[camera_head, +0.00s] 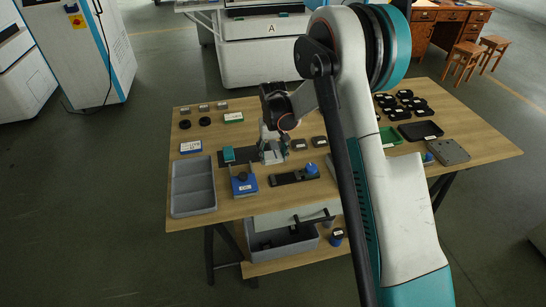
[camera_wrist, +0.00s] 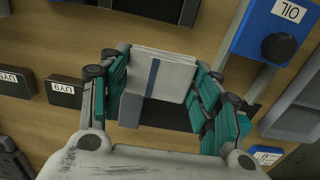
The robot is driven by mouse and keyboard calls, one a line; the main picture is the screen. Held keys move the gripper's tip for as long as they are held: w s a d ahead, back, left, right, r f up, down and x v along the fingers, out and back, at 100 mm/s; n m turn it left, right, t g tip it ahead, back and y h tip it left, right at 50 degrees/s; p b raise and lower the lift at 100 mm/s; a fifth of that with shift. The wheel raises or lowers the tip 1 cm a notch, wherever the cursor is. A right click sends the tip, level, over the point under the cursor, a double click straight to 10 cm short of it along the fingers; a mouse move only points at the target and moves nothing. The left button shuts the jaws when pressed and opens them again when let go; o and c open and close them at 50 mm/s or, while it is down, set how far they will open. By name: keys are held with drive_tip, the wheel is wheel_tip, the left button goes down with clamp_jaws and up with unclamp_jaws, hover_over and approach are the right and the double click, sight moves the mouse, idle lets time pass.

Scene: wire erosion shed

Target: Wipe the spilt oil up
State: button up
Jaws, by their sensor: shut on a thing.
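My gripper (camera_head: 272,152) is over the middle of the workbench, at the right end of a dark mat (camera_head: 240,154). In the wrist view my gripper (camera_wrist: 160,85) is shut on a folded pale grey cloth (camera_wrist: 172,72) with a dark blue stripe, held between teal finger pads. A dark area of the mat (camera_wrist: 165,115) shows under the cloth. I cannot tell whether the cloth touches it. I cannot make out the spilt oil. A blue container labelled OIL (camera_wrist: 270,30) with a dark round cap stands at upper right; in the head view a blue container (camera_head: 243,182) stands in front of the mat.
Black labelled boxes (camera_wrist: 64,92) sit beside my gripper. A grey compartment tray (camera_head: 193,187) lies at the bench's left. A dark bar with a blue knob (camera_head: 295,177) lies in front.

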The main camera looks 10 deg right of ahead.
sight(273, 155)
drive_tip(key=shift+d+r+p, duration=0.1)
drive_tip(key=shift+r+p, duration=0.8)
drive_tip(key=shift+r, duration=1.2)
